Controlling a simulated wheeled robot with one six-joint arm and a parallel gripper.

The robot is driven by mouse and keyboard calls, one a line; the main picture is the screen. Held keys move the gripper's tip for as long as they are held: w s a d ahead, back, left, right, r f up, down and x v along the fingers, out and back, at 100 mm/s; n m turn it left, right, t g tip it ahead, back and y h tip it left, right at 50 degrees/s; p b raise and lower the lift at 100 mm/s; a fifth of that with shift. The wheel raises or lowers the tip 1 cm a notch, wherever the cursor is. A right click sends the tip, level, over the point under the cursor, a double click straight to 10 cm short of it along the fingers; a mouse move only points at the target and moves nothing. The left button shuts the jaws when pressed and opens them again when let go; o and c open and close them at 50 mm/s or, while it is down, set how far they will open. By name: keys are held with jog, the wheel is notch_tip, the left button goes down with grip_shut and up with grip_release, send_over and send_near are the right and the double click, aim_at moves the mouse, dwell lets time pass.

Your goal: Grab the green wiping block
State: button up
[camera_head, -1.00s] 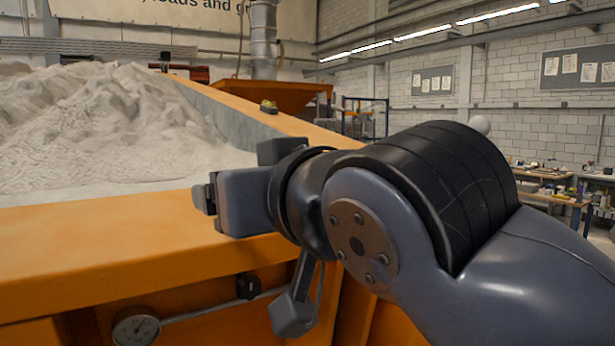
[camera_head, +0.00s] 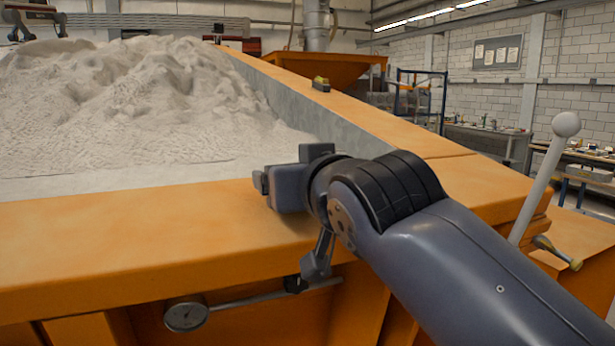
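A small block with a yellow-green top and dark lower part (camera_head: 321,84) sits on the right-hand orange rim of the sandbed, toward the back. It is small in the view, and I cannot tell for sure that it is the green wiping block. My gripper (camera_head: 264,184) is over the front orange rim, at the sandbed's near right corner. It is well in front of the small block and apart from it. My gripper is seen from behind and the side, so its finger gap is hidden. No object shows in it.
The sandbed's orange rim (camera_head: 110,228) runs across the front, with pale heaped sand (camera_head: 130,100) inside it. A dial gauge (camera_head: 186,314) is on the front face. A lever with a pale ball knob (camera_head: 566,124) stands at the right. The right-hand rim is otherwise mostly clear.

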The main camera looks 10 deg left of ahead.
jog(key=shift+w+a, duration=0.2)
jog(key=shift+w, duration=0.15)
jog(key=shift+f, duration=0.1)
jog(key=c, duration=1.1)
